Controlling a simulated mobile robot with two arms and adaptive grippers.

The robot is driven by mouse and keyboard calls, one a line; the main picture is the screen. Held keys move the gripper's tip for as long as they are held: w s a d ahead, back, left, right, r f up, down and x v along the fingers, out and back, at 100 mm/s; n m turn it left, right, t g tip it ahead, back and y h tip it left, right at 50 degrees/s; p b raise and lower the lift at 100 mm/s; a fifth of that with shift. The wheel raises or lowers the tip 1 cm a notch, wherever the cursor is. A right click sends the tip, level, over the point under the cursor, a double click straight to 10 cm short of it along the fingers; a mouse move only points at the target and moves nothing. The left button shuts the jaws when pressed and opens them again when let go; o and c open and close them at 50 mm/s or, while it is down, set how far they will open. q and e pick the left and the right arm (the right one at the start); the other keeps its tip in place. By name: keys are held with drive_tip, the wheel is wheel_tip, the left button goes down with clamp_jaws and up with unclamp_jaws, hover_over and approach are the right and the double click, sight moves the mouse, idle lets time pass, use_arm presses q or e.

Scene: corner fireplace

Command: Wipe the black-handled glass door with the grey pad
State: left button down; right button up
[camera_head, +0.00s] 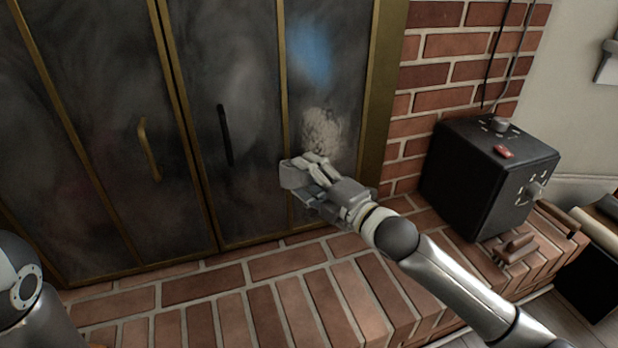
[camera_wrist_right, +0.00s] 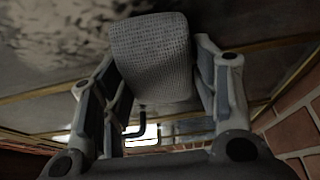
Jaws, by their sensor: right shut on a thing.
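The black-handled glass door (camera_head: 240,60) is dark, sooty glass in brass-coloured framing, and its black handle (camera_head: 224,135) stands upright left of my right gripper. The handle also shows in the right wrist view (camera_wrist_right: 141,130). My right gripper (camera_head: 308,172) is shut on the grey pad (camera_wrist_right: 150,50), a textured block between its two fingers. The pad is at the lower part of the door's right-hand pane; whether it touches the glass I cannot tell. A pale, mottled patch (camera_head: 322,130) is on the glass just above the gripper. My left gripper is out of view.
A glass door with a brass handle (camera_head: 148,148) is on the left. A brick hearth (camera_head: 210,305) runs below the doors. A black box (camera_head: 485,175) with knobs and cables stands on the right, with a brush-like object (camera_head: 515,247) in front of it.

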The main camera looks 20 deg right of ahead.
drive_tip(key=shift+w, duration=0.25)
drive_tip(key=shift+d, duration=0.1)
